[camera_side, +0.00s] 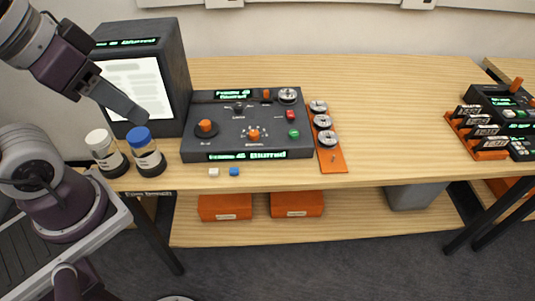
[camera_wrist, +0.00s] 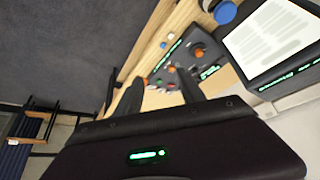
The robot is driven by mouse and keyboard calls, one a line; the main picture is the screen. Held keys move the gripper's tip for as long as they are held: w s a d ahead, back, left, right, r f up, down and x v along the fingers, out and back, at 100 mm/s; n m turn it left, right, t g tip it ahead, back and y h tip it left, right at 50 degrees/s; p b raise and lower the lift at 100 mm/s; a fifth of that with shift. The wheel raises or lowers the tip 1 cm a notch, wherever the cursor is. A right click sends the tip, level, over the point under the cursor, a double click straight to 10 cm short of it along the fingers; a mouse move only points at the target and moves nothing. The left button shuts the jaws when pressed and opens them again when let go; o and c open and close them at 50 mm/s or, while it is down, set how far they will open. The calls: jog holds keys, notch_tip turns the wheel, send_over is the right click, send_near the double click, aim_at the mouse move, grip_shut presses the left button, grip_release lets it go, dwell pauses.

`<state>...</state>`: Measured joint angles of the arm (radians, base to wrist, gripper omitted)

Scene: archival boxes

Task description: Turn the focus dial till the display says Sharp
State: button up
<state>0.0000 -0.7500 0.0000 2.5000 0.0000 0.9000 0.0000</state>
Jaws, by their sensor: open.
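The dark control console (camera_side: 255,104) stands on the wooden table; it also shows in the wrist view (camera_wrist: 184,52). It carries a large orange-topped dial (camera_side: 205,127) at its left and a smaller orange knob (camera_side: 253,134) near its middle. I cannot read which is the focus dial. The front display (camera_side: 247,156) has green text that seems to end in "Blurred". A top display (camera_side: 232,94) seems to read the same. My gripper (camera_wrist: 158,92) is open and empty, up and left of the console, apart from both knobs.
A monitor with a white page (camera_side: 133,88) stands behind my gripper. White-capped (camera_side: 107,153) and blue-capped (camera_side: 146,153) jars stand below it. Small white and blue blocks lie in front. The table's middle right is clear.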

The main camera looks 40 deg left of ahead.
jog(key=n+g, duration=0.6)
jog(key=n, duration=1.3)
send_over(254, 133)
notch_tip(254, 133, down, 20)
jog(key=shift+s+r, duration=0.1)
jog(key=shift+n, duration=0.3)
notch_tip(254, 133, down, 7)
jog(key=shift+r, duration=0.1)
jog(key=shift+f, duration=0.45)
